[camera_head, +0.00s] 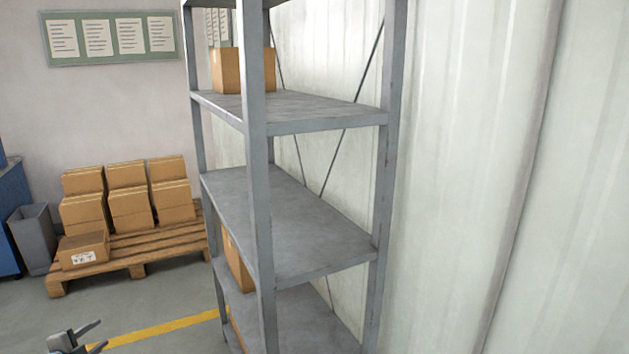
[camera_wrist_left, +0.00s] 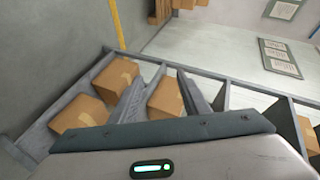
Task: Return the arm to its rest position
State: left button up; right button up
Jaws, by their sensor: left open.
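My left gripper (camera_head: 92,335) shows at the bottom left of the head view, low over the floor in the picture, with its two fingers apart and nothing between them. In the left wrist view the fingers of my left gripper (camera_wrist_left: 160,80) are spread. Behind them, cardboard boxes (camera_wrist_left: 116,77) lie on a grey shelf (camera_wrist_left: 40,137); one box (camera_wrist_left: 166,98) shows between the fingers but appears beyond them, not held. My right gripper is in neither view.
A tall grey metal rack (camera_head: 258,200) stands in the middle, with a box (camera_head: 226,72) on an upper shelf. A wooden pallet (camera_head: 140,262) carries several boxes. A grey bin (camera_head: 35,238) stands left. The floor near the yellow line (camera_head: 165,328) is clear.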

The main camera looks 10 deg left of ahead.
pick_arm(q)
jog(key=s+a+f+n+g+y, duration=0.15)
jog(key=s+a+f, duration=0.25)
jog(key=s+f, duration=0.55)
jog(key=s+a+f+n+g+y, duration=0.1)
jog(key=s+a+f+g, duration=0.25)
jog(key=s, duration=1.15)
jog(key=s+a+f+n+g+y, duration=0.15)
jog(key=s+a+f, duration=0.25)
jog(key=s+f, duration=0.55)
jog(key=s+d+f+n+g+h, duration=0.1)
jog(key=s+d+f+h, duration=0.15)
jog(key=d+f, duration=0.55)
jog(key=s+d+f+n+h, duration=0.1)
jog(key=s+d+f, duration=0.3)
jog(key=d, duration=0.9)
jog(key=s+d+f+n+g+h, duration=0.1)
jog(key=s+d+f, duration=0.2)
jog(key=d+f, duration=0.5)
jog(key=d+f+n+h, duration=0.1)
jog(key=d, duration=1.7)
jog(key=s+d+f+n+h, duration=0.1)
jog(key=d+h, duration=0.1)
jog(key=d, duration=1.6)
jog(key=shift+s+d+f+n, duration=0.15)
jog(key=shift+d+f+n, duration=0.15)
jog(key=shift+f+n, duration=0.1)
jog(key=shift+r+h, duration=0.1)
jog(key=shift+h, duration=0.15)
